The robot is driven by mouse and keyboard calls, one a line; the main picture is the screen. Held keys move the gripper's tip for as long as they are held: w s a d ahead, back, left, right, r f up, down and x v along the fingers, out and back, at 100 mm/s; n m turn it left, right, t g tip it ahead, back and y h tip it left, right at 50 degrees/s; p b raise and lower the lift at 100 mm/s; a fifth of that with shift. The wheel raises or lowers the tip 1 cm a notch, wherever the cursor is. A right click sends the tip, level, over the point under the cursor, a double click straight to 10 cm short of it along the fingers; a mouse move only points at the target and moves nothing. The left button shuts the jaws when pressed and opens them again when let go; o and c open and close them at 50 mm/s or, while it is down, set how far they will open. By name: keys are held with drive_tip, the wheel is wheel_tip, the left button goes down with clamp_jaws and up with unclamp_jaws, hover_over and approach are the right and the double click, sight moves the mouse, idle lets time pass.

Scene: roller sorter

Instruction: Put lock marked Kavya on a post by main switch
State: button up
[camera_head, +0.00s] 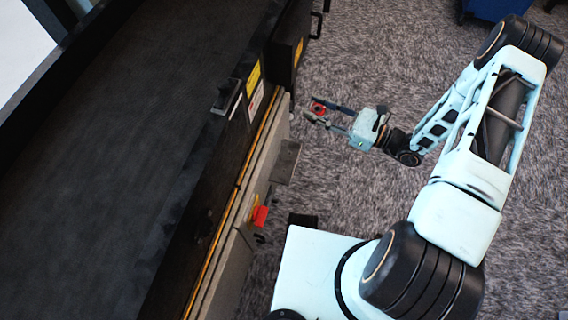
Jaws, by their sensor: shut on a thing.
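My gripper (316,113) is at the upper middle, beside the machine's side, with its fingers pointing left. It is shut on a small red lock (318,107), held above the floor and clear of the grey side panel. Any name on the lock is too small to read. A red part (260,216), which may be the main switch handle, sits on the machine's side lower down, towards my base. A small dark hook or loop hangs just below it. I cannot make out separate posts.
The black conveyor bed (110,150) fills the left side. A grey box (287,161) juts from the side panel between my gripper and the red part. Black handles stick out at the top. Carpeted floor (350,190) is open right of the machine. A blue object (497,8) stands at the top right.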

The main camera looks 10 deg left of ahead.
drive_tip(key=s+a+f+g+b, duration=0.1)
drive_tip(key=s+a+f+b, duration=0.1)
drive_tip(key=f, duration=0.4)
drive_tip(key=s+a+f+n+g+b, duration=0.1)
drive_tip(key=s+a+f+b, duration=0.1)
drive_tip(key=f+b, duration=0.3)
drive_tip(key=s+a+f+n+g+b, duration=0.1)
drive_tip(key=a+f+b, duration=0.3)
drive_tip(key=f, duration=0.5)
drive_tip(key=shift+s+y, duration=0.3)
drive_tip(key=shift+s, duration=0.2)
drive_tip(key=shift+f+b, duration=1.65)
drive_tip(key=shift+f, duration=0.35)
drive_tip(key=shift+f, duration=0.35)
drive_tip(key=shift+f, duration=1.1)
drive_tip(key=shift+f, duration=0.35)
drive_tip(key=o, duration=1.3)
drive_tip(key=shift+d, duration=0.15)
drive_tip(key=d, duration=0.8)
drive_tip(key=s+d, duration=0.1)
drive_tip(key=d, duration=0.2)
drive_tip(key=shift+d, duration=0.4)
